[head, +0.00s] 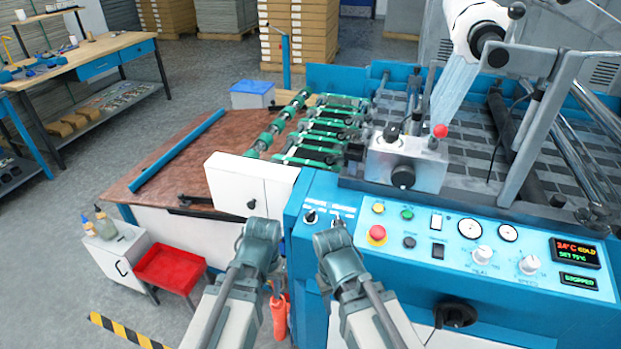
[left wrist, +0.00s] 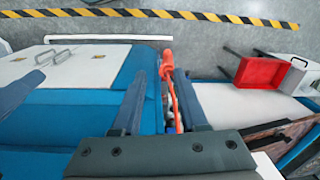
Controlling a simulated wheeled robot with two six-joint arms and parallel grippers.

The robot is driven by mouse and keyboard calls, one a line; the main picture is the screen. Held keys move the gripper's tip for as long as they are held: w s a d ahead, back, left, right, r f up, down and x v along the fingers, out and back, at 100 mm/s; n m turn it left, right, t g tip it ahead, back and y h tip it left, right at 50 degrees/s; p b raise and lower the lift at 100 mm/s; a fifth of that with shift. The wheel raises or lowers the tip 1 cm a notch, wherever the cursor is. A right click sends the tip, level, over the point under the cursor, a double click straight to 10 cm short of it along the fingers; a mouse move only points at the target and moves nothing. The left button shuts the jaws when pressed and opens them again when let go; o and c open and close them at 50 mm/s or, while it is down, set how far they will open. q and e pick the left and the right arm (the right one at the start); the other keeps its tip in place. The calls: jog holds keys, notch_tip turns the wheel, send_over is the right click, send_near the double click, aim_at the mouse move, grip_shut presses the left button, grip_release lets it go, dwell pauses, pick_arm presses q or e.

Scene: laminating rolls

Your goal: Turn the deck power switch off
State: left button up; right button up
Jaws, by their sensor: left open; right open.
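The blue control panel (head: 460,240) lies ahead and to the right. Two small dark switches, the left one (head: 311,216) and the right one (head: 336,221), sit at its left end under white labels too small to read. My left gripper (head: 262,230) is open and empty, left of the panel. My right gripper (head: 333,238) is open just in front of the two small switches, partly covering the panel there.
A red emergency button (head: 376,234), gauges, knobs and a lit display (head: 575,253) share the panel. An orange hanging object (head: 279,314) is below my left gripper; it also shows between the fingers in the left wrist view (left wrist: 168,66).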

pick_arm(q)
notch_tip(320, 180, up, 16)
jog(key=w+a+p, duration=0.2)
jog(key=p, duration=1.2)
notch_tip(320, 180, up, 13)
jog(key=m+p, duration=0.7)
jog(key=p, duration=0.6)
send_over(310, 213)
jog(key=s+d, duration=0.1)
jog(key=shift+t, duration=0.3)
jog(key=f+b, duration=0.9)
jog(key=a+f+b, duration=0.1)
jog(key=f+b, duration=0.3)
jog(key=b, duration=0.1)
jog(key=shift+w+f, duration=0.35)
jog(key=shift+w, duration=0.05)
jog(key=shift+r, duration=0.1)
grip_shut()
